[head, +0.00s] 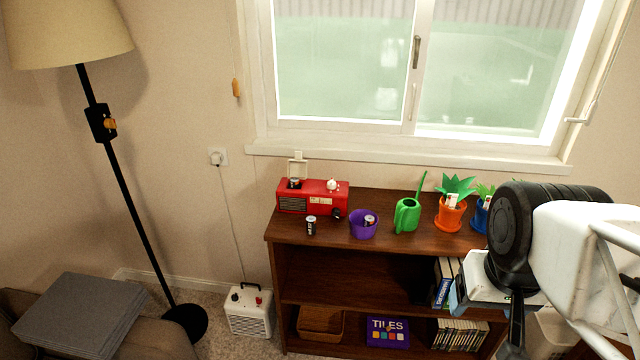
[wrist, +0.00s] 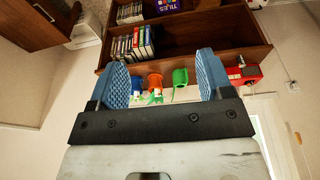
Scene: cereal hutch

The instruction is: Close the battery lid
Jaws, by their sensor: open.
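A red radio (head: 322,199) stands at the left end of the shelf top. Its cream battery lid (head: 297,168) is raised upright at the back left of the radio's top. A dark battery end (head: 295,183) shows in the opening in front of the lid. My gripper (head: 482,305) is open and empty, at the right in front of the shelf, well away from the radio. In the wrist view its two blue fingers are spread (wrist: 160,72). The radio shows there at the right (wrist: 244,75), partly cut off by the finger; its lid cannot be made out.
A loose battery (head: 311,225) stands in front of the radio. A purple bowl (head: 363,229) holding a battery, a green watering can (head: 407,215) and an orange plant pot (head: 450,214) stand to the right. A window sill (head: 400,157) runs behind. Space above the shelf's left is free.

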